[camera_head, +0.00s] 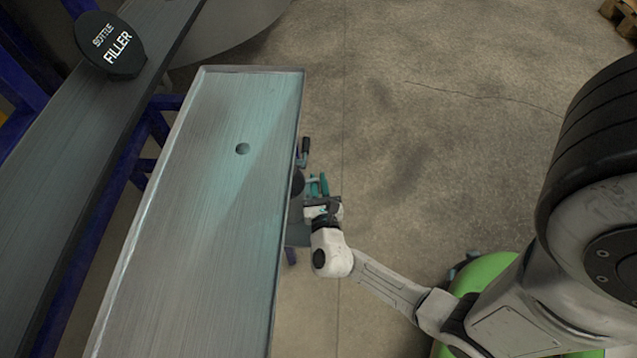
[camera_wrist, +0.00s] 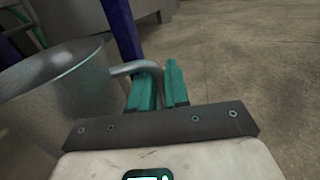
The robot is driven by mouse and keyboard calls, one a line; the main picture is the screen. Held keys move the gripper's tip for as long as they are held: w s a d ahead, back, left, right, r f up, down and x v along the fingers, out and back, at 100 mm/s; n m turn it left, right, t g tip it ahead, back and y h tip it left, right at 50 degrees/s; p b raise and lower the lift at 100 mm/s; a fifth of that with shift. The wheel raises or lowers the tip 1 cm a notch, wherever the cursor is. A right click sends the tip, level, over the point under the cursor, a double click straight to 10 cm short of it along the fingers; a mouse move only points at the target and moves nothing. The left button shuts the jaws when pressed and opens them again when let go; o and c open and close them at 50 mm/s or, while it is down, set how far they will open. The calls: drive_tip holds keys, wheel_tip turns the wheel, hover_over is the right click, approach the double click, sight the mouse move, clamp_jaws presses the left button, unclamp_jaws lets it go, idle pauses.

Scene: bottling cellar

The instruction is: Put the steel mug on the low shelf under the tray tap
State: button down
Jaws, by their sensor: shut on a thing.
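The steel mug (camera_wrist: 60,95) fills the left of the wrist view, a wide grey metal cup with its rim visible. Its curved handle (camera_wrist: 133,67) reaches to the teal fingers of my gripper (camera_wrist: 160,88), which is shut on it. In the head view my gripper (camera_head: 318,187) is beside the right edge of the long metal tray (camera_head: 200,200). A dark round shape, probably the mug (camera_head: 297,183), is partly hidden by the tray edge. A small dark fitting, probably the tray tap (camera_head: 304,148), sticks out just above it. A grey flat piece, perhaps the low shelf (camera_head: 298,235), shows below.
A bottle filler sign (camera_head: 110,45) is on a bench at left, with blue legs (camera_head: 150,125) beneath. A blue post (camera_wrist: 122,30) stands just behind the mug.

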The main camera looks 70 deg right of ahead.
drive_tip(key=shift+f, duration=0.2)
drive_tip(key=c, duration=1.1)
unclamp_jaws()
drive_tip(key=shift+r, duration=0.1)
